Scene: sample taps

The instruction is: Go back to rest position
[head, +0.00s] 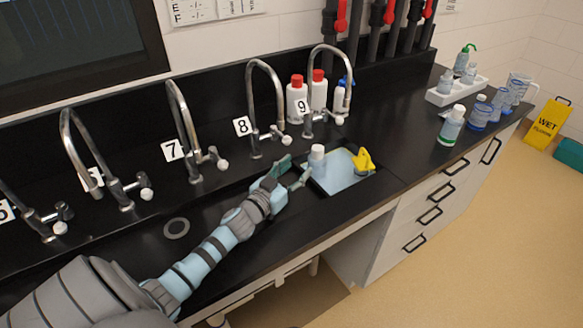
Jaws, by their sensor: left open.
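My left gripper (293,173) is open, with its fingers spread just left of a white-capped bottle (317,158). I see nothing between the fingers. The bottle stands upright in a pale blue basin (343,181) set in the black counter, together with a yellow object (363,161) at the basin's right side. My left arm reaches in from the lower left, low over the counter's front part. My right gripper is not in view.
Several curved taps, one of them a tap (323,88) behind the basin, line the counter (400,130). Red-capped bottles (297,98) stand behind. A white tray (458,90), a green-labelled bottle (452,125) and blue-tinted containers stand at the right. A yellow wet-floor sign (548,125) is on the floor.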

